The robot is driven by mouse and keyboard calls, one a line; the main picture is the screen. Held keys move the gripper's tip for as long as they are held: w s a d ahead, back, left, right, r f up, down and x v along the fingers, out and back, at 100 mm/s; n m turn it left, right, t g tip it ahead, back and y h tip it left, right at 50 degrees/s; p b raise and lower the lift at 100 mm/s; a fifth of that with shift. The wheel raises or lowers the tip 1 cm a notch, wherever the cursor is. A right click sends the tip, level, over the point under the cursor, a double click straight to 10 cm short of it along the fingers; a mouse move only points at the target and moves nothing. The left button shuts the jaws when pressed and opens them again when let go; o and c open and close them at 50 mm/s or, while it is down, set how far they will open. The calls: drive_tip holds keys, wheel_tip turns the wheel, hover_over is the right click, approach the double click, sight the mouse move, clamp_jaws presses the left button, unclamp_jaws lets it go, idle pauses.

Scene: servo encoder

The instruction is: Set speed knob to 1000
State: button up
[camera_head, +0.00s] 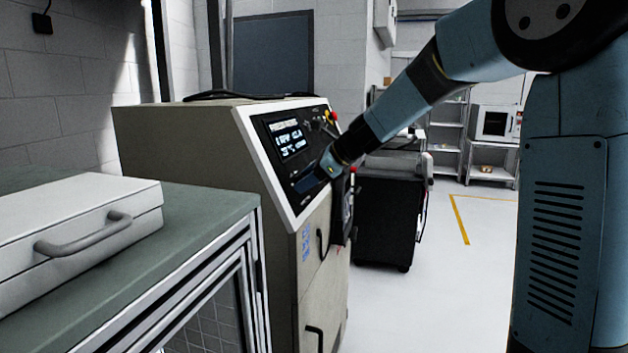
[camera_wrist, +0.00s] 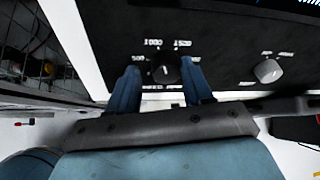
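The speed knob (camera_wrist: 166,71) is a dark round knob on the black control panel, in the wrist view at upper middle, with white scale marks around it and the word SPEED partly showing below. My gripper (camera_wrist: 161,82) has its two blue fingers apart, one on each side of the knob. I cannot tell whether the fingers touch it. In the head view my gripper (camera_head: 325,172) is at the lower part of the machine's panel (camera_head: 270,128), and my arm hides the knob there. The panel display (camera_head: 290,139) is lit, too small to read.
A grey knob (camera_wrist: 268,71) sits right of the speed knob. A red button (camera_head: 332,116) is at the panel's upper right. A bench (camera_head: 215,217) with a white case (camera_head: 85,212) stands at left. A dark cabinet (camera_head: 385,222) stands behind the machine; the floor at right is clear.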

drive_tip(key=shift+o, duration=0.9)
drive_tip(key=shift+w+d, duration=0.1)
drive_tip(key=shift+d, duration=0.1)
drive_tip(key=v, duration=1.3)
drive_tip(key=shift+d+r, duration=0.15)
drive_tip(key=shift+d, duration=0.05)
drive_tip(key=shift+s, duration=0.25)
drive_tip(key=s+d+f+n+h, duration=0.3)
drive_tip(key=s+n, duration=0.3)
drive_tip(key=s, duration=0.3)
drive_tip(key=s+d+f+n+h, duration=0.3)
drive_tip(key=s+n, duration=0.4)
drive_tip(key=s, duration=0.3)
drive_tip(key=s+d+f+n+h, duration=0.3)
drive_tip(key=s+d+f+n, duration=0.2)
drive_tip(key=s, duration=0.4)
drive_tip(key=shift+s+d+n+t, duration=0.25)
drive_tip(key=shift+d+n+t, duration=0.15)
drive_tip(key=shift+d+n, duration=0.5)
